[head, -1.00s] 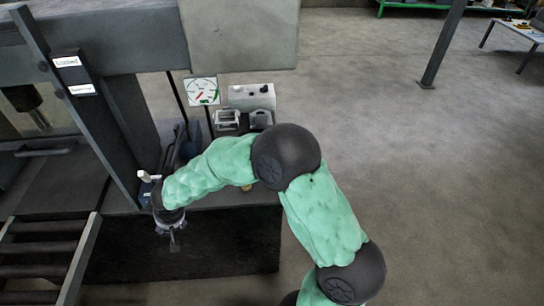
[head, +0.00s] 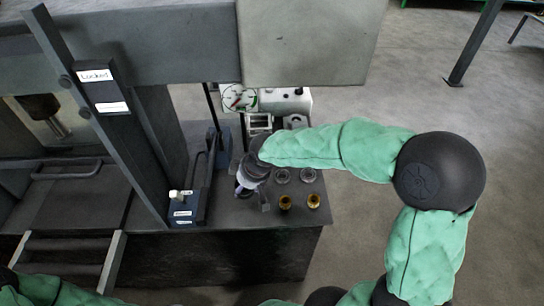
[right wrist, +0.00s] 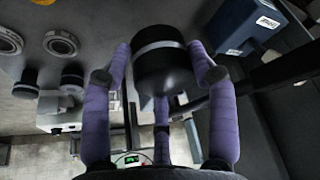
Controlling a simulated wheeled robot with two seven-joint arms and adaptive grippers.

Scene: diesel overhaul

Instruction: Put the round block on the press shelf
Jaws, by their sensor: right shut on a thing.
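My right gripper (head: 252,182) is over the dark shelf (head: 222,208) beside the press post. In the right wrist view, its purple fingers (right wrist: 162,65) are shut on a dark round block (right wrist: 160,68) with a grey band. The block's far end is hidden, and I cannot tell whether it touches the shelf. In the head view the hand and wrist largely cover the block. My left gripper is not in view; only part of a green-sleeved arm of mine shows at the lower left.
Two brass-coloured pieces (head: 299,201) and two grey rings (head: 295,176) stand on the shelf right of the hand. A blue box (head: 184,208) is at its left, by the press post (head: 112,120) labelled "Locked". A gauge (head: 238,97) and white control box (head: 286,100) stand behind.

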